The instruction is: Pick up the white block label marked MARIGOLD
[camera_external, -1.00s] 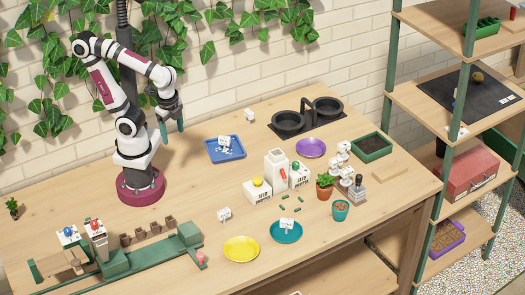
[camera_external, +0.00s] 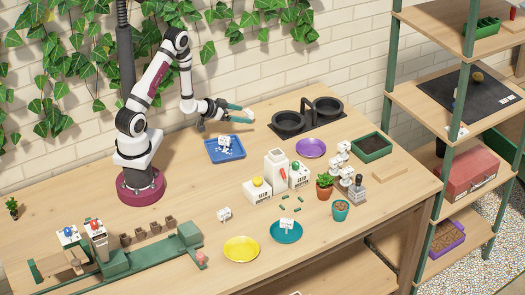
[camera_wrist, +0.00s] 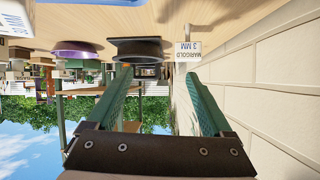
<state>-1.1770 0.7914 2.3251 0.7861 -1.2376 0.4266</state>
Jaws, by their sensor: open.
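The white block label marked MARIGOLD 3 MM (camera_wrist: 188,49) appears upside down in the wrist view, just above the tip of the right-hand finger. It stands on the table close to the brick wall. In the external view my gripper (camera_external: 243,113) is at the back of the table, with its green fingers pointing right and the white label (camera_external: 250,113) at their tips. My gripper (camera_wrist: 155,76) is open, with nothing between the fingers. The label looks off to one side of the gap in the wrist view; whether a finger touches it I cannot tell.
The black double-pot stand (camera_external: 288,124) is just right of my gripper. A blue tray (camera_external: 238,155) with a white label lies below it. The brick wall (camera_wrist: 265,75) runs close behind. A purple dish (camera_external: 311,148) and white blocks (camera_external: 257,190) stand farther forward.

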